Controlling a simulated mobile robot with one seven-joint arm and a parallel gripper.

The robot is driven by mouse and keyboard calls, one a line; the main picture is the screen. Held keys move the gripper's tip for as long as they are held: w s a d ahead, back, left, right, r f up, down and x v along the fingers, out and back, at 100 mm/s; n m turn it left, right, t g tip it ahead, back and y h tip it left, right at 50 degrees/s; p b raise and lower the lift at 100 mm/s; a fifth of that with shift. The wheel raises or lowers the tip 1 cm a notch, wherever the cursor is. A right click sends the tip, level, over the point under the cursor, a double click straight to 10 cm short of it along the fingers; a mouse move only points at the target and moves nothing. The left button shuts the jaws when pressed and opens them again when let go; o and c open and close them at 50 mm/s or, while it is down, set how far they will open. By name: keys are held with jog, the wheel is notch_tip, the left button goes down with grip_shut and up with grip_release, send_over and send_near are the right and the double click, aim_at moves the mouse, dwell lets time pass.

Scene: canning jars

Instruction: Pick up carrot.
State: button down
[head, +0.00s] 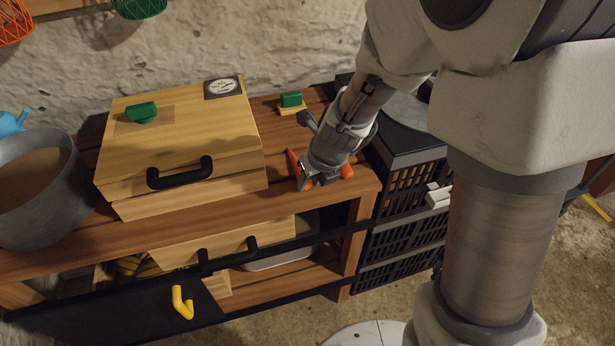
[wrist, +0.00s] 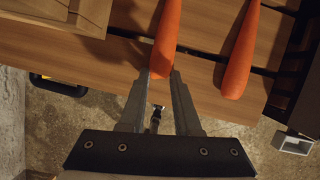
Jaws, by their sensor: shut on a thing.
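Two orange carrots show in the wrist view. My gripper (wrist: 160,74) is shut on the lower end of the left carrot (wrist: 166,38), which points up and out of the frame. The second carrot (wrist: 240,52) lies to the right, apart from my fingers. In the head view my gripper (head: 308,184) is low over the right end of the wooden shelf top, with the held carrot (head: 293,164) showing at its left and the other carrot (head: 347,171) at its right. My wrist hides much of both. I cannot tell whether the held carrot touches the wood.
A wooden box (head: 190,130) with a black handle stands left of my gripper. A small green-topped block (head: 291,100) is behind it. Black crates (head: 408,185) stand right of the shelf, and a grey pot (head: 40,195) is at the far left. The shelf's front edge is close.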

jog(key=shift+r+p, duration=0.5)
jog(key=shift+r, duration=0.2)
notch_tip(320, 180, up, 4)
jog(key=p, duration=0.2)
jog(key=shift+s+d+f+p, duration=0.1)
jog(key=shift+f+p, duration=0.15)
jog(key=shift+p, duration=0.05)
jog(key=s+d+r+p, duration=0.3)
jog(key=s+d+r, duration=0.3)
jog(key=s+d, duration=0.15)
jog(key=w+d+n+g+h+p, duration=0.1)
jog(key=w+n+g+p, duration=0.3)
jog(key=n, duration=1.1)
jog(key=w+d+n+g+h+p, duration=0.2)
jog(key=w+d+n+g+p, duration=0.1)
jog(key=n, duration=1.3)
jog(key=shift+w+d+f+g+p, duration=0.15)
jog(key=shift+w+f+g+p, duration=0.15)
jog(key=shift+w+g+p, duration=0.6)
jog(key=shift+a, duration=0.2)
